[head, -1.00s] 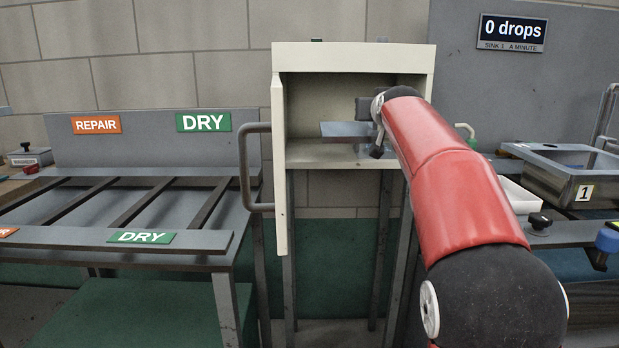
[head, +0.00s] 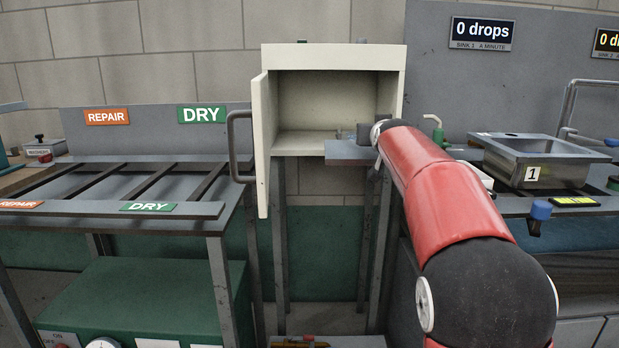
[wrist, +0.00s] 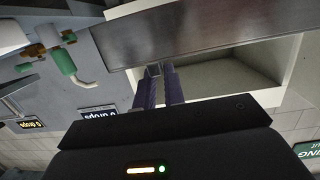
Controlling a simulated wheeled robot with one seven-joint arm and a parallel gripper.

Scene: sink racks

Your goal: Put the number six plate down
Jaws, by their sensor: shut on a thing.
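My gripper (head: 362,134) is shut on a flat grey metal plate (head: 345,153), seen at the end of my red and black arm in the head view. The plate is held level in front of the lower right of the open cream cabinet (head: 333,57). In the wrist view, the two dark fingers (wrist: 162,74) meet the edge of the plate (wrist: 205,32), which spans the upper picture. I cannot read a number on the plate.
The cabinet's door (head: 262,150) stands open at its left; its interior looks empty. A slatted rack (head: 90,208) with REPAIR and DRY signs is at left. A sink marked 1 (head: 560,160) is at right, beside a green tap (head: 437,130).

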